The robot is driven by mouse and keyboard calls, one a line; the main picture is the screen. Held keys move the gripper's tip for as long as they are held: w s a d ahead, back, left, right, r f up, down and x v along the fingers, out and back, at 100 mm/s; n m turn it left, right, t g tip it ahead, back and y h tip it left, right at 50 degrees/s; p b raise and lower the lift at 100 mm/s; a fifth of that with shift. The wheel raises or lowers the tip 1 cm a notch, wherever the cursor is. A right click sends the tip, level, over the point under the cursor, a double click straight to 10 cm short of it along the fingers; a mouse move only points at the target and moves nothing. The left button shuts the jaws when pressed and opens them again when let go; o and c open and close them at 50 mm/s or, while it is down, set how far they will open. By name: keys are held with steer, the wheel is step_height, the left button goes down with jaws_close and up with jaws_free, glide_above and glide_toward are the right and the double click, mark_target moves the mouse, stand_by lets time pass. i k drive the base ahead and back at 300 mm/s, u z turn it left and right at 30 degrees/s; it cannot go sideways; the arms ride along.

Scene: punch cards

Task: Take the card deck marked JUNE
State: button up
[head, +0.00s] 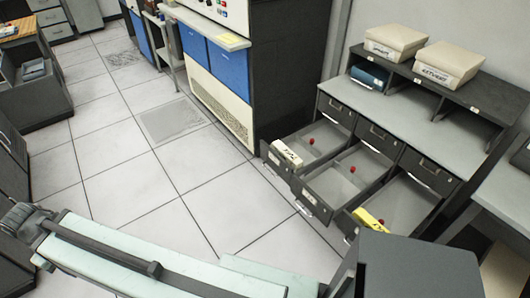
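A cream card deck (286,153) with dark lettering on it sits at the front of the left open drawer (322,137). The lettering is too small to read with certainty. A yellow deck (368,219) lies at the front of the right open drawer (400,207), partly cut off below by a dark block in the foreground. I cannot read any mark on it. The middle open drawer (345,187) shows no deck. My pale arm stretches across the bottom of the head view. My gripper's fingers do not show.
The drawers belong to a grey cabinet (412,108) at right, with two cream boxes (396,40) (448,62) on its top shelf and a blue-grey object (369,75) below. A dark machine with blue panels (228,68) stands behind left. The tiled floor (190,165) is clear.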

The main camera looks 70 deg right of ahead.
mark_target(295, 161)
steer(key=z, duration=0.7)
steer(key=i, duration=1.25)
steer(key=z, duration=1)
steer(key=k, duration=0.85)
steer(key=z, duration=0.2)
steer(key=i, duration=0.9)
steer(key=u, duration=0.1)
